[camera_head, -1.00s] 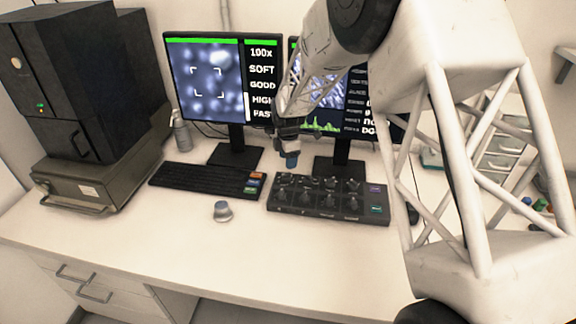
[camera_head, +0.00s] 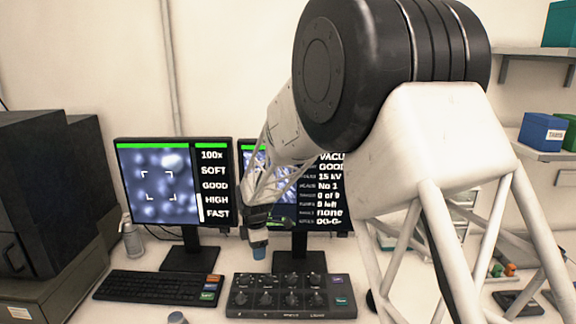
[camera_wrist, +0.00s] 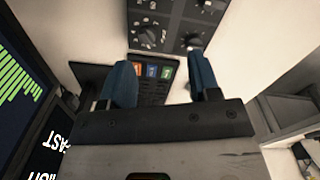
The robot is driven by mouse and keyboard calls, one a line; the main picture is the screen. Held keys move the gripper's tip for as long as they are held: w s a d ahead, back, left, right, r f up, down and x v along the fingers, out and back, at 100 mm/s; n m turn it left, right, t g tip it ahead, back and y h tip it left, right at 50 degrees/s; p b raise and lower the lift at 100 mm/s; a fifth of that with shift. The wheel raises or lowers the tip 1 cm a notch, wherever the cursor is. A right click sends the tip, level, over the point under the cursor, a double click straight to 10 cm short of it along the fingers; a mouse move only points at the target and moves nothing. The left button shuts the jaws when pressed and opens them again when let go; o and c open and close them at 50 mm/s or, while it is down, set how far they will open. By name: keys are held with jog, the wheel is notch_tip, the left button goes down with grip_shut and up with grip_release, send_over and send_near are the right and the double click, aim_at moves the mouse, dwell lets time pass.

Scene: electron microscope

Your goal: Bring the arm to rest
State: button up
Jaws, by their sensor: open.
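My gripper (camera_head: 258,243) hangs above the desk in front of the right monitor (camera_head: 292,200), over the back of the knob panel (camera_head: 291,296). In the wrist view, its two blue fingertips (camera_wrist: 162,82) stand apart with nothing between them. The keyboard's coloured keys (camera_wrist: 153,71) show beyond the gap, and the knob panel (camera_wrist: 170,22) lies above. My arm comes down from the upper right of the head view and hides part of the right monitor.
The left monitor (camera_head: 159,188) and the keyboard (camera_head: 158,288) stand left of the gripper. A small grey-topped knob or cap (camera_head: 177,318) sits at the bottom edge. A dark microscope cabinet (camera_head: 35,190) fills the left. Shelves with boxes (camera_head: 542,132) hang at right.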

jog(key=s+d+r+m+t, duration=0.1)
jog(key=s+d+r+m, duration=1)
jog(key=s+d+r, duration=0.65)
jog(key=s+d+m, duration=0.5)
jog(key=s+d, duration=0.1)
jog(key=s, duration=0.7)
jog(key=s+d+m+t, duration=0.1)
jog(key=s+d+m, duration=0.5)
jog(key=s, duration=0.7)
jog(key=shift+s+r, duration=0.2)
jog(key=shift+r, duration=0.1)
jog(key=shift+o, duration=0.3)
